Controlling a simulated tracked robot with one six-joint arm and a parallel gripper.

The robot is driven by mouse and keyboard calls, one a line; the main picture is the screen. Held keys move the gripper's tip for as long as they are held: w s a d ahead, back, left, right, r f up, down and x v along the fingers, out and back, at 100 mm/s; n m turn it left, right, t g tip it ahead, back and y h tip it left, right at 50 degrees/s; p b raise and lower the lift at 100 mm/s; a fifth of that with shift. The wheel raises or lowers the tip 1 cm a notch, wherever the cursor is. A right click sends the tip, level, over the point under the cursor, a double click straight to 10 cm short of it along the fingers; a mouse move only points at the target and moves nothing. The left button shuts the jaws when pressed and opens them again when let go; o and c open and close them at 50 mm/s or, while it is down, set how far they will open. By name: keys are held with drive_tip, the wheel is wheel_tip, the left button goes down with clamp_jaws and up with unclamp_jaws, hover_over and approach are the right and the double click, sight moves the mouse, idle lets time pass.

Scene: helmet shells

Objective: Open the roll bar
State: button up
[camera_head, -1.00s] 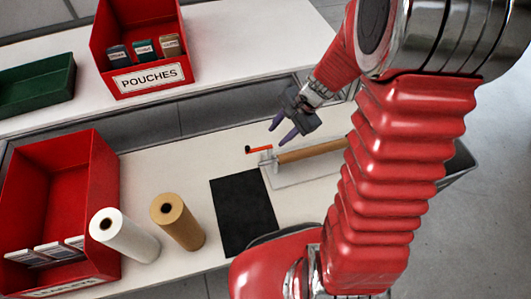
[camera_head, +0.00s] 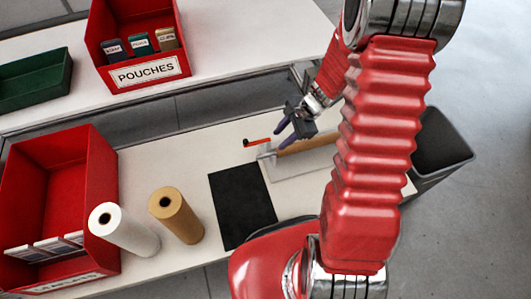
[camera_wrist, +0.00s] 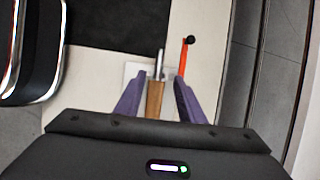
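The orange-red bar with a black knob at one end (camera_head: 258,140), which looks like the roll bar, sticks out at the left end of a roll holder (camera_head: 293,167). It also shows in the wrist view (camera_wrist: 183,60). A brown roll (camera_head: 310,144) lies along the holder, partly behind my arm. My gripper (camera_head: 283,138) is open and empty, just above the roll's left end. In the wrist view its purple fingers (camera_wrist: 156,85) straddle the view of the brown roll (camera_wrist: 154,98), and the bar is just beyond the right fingertip. I cannot tell whether they touch.
A black mat (camera_head: 242,205) lies left of the holder. A white roll (camera_head: 125,230) and a brown roll (camera_head: 177,214) stand on the table near a red bin (camera_head: 98,185). A pouches bin (camera_head: 150,72) and a green tray (camera_head: 35,85) sit on the back shelf. A dark bin (camera_head: 440,150) stands right.

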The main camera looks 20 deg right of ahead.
sight(264, 155)
drive_tip(key=x, duration=1.3)
clamp_jaws()
idle(0.5)
drive_tip(key=shift+a, duration=0.1)
